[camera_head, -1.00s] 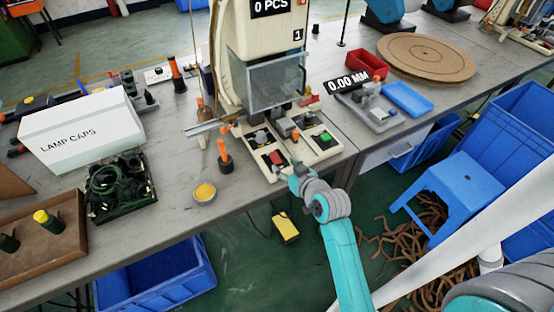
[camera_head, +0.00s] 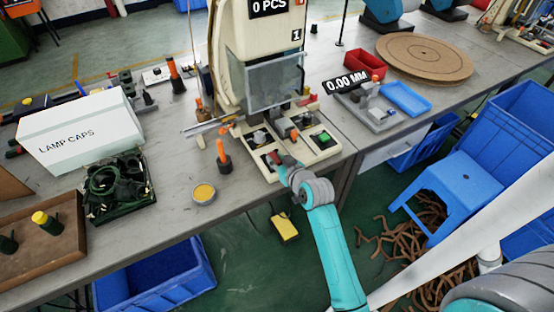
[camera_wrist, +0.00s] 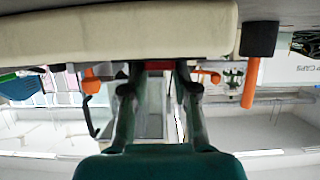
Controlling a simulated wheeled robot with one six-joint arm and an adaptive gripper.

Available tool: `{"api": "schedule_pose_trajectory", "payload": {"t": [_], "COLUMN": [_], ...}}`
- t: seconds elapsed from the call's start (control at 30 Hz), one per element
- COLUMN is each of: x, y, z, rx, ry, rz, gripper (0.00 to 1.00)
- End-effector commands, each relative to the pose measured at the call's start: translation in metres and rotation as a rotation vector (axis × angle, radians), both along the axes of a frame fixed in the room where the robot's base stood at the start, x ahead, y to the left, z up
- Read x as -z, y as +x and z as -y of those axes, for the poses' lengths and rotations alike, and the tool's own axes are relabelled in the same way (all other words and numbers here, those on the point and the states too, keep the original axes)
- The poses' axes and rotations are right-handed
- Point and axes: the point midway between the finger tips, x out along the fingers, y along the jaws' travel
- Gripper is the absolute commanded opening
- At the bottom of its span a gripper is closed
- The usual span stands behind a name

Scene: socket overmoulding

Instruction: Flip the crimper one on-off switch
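The crimper (camera_head: 262,45) is the cream machine marked 1, with a "0 PCS" display and a clear guard. Its low base carries a red switch (camera_head: 275,157) at the front left and a green button (camera_head: 322,137) to the right. My gripper (camera_head: 279,166) is at the base's front edge, right by the red switch, which it partly hides. In the wrist view, my gripper's two fingers (camera_wrist: 157,72) stand apart, with the red switch (camera_wrist: 158,65) showing between their tips. I cannot tell whether they touch it. The cream base (camera_wrist: 60,38) fills the top of that view.
An orange-handled tool (camera_head: 222,155) stands left of the base, near a yellow-filled dish (camera_head: 204,193). A grey gauge stand (camera_head: 372,110) is to the right. A blue stool (camera_head: 455,185) and a yellow pedal (camera_head: 284,227) are on the floor below.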

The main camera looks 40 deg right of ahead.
Motion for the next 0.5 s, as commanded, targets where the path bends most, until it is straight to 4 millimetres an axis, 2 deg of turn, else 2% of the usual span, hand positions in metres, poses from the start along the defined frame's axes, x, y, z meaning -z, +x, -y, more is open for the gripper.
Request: {"api": "schedule_pose_trajectory", "payload": {"t": [0.27, 0.5], "x": [-0.0021, -0.0046], "y": [0.0019, 0.0047], "z": [0.0001, 0.0008], "rx": [-0.003, -0.003], "ry": [0.008, 0.046], "rz": [-0.031, -0.165], "gripper": [0.00, 0.00]}}
